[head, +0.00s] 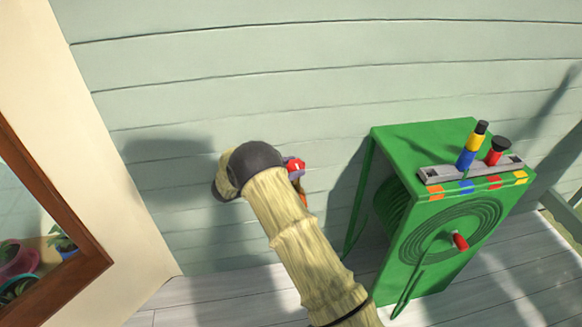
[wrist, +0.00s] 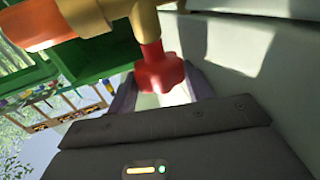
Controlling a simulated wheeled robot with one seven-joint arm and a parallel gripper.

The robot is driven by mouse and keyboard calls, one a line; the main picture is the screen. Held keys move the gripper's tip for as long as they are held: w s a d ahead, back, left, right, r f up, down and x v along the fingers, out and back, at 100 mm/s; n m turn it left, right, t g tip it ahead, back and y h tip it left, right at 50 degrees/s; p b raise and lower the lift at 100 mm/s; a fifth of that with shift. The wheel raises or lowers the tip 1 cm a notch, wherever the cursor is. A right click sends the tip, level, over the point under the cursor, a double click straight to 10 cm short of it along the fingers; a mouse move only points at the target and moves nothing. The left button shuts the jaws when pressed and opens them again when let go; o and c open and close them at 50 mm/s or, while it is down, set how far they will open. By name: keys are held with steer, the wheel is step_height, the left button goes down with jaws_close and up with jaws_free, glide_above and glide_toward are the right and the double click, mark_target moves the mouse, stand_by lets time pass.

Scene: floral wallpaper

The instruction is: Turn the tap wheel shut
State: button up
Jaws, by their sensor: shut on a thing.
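The red tap wheel (wrist: 160,73) sits on a brass tap (wrist: 146,24) in the wrist view. My gripper (wrist: 163,92) has one pale lilac finger on either side of the wheel and is shut on it. In the head view a small red part of the wheel (head: 296,166) shows just right of my dark wrist joint, near the wall. My arm hides most of the tap and gripper there.
A green hose reel cabinet (head: 392,150) stands on the right, with a grey tray (head: 470,170) holding coloured handled things on top. A pale board wall (head: 300,90) is close behind the tap. A wood-framed window (head: 85,262) is at left.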

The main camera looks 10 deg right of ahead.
steer(key=o, duration=1)
steer(key=shift+r, duration=0.1)
steer(key=shift+n+t, duration=0.3)
steer(key=shift+t, duration=0.3)
